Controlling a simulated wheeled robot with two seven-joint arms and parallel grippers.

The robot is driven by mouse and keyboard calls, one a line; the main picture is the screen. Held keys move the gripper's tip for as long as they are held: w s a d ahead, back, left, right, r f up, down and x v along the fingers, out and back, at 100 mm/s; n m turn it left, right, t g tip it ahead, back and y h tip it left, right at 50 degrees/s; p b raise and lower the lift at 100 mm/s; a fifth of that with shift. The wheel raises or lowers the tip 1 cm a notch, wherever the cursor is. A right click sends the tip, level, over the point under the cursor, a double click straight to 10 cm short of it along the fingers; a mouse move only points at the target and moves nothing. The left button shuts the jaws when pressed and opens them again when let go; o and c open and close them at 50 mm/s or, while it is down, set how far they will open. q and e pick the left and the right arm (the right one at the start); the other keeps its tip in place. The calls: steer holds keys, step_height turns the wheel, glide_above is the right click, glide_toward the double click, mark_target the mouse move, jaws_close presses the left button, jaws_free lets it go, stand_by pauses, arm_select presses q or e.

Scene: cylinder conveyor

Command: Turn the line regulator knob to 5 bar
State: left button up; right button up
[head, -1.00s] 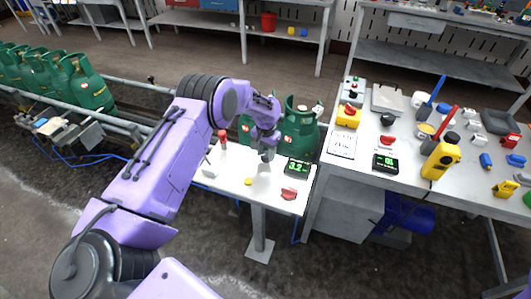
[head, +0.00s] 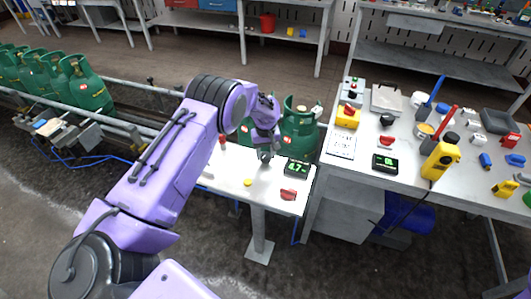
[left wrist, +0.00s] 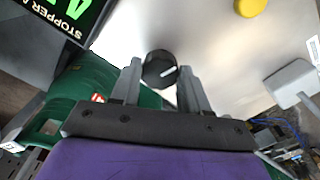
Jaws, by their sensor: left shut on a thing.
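The regulator knob (left wrist: 160,69) is a black round knob with a white pointer mark, on the small white table. In the left wrist view it sits between the two grey fingers of my left gripper (left wrist: 160,88), which are shut on it. In the head view my left gripper (head: 265,152) reaches down to the table top and largely hides the knob. A black display (head: 298,168) beside it shows green digits that look like 4.7. In the left wrist view this display (left wrist: 62,22) is upside down, cut off, with a "STOPPER A" label and a green 4.
A red stopper-like part (head: 289,195) and a yellow button (head: 248,183) are on the small table (head: 225,176). Green gas cylinders (head: 298,128) stand close behind. The right-hand bench (head: 350,170) holds another display (head: 385,163) and many tools.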

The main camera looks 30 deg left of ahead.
mark_target(265, 155)
arm_select(q)
steer(key=shift+s+f+n, duration=0.15)
steer(key=shift+f+n, duration=0.05)
steer(key=shift+n, duration=0.1)
steer(key=o, duration=1.1)
steer(key=shift+c, duration=0.2)
steer(key=shift+w, duration=0.2)
step_height(265, 155, up, 10)
steer(key=b, duration=0.2)
steer(key=shift+r, duration=0.25)
steer(key=shift+a+r, duration=0.1)
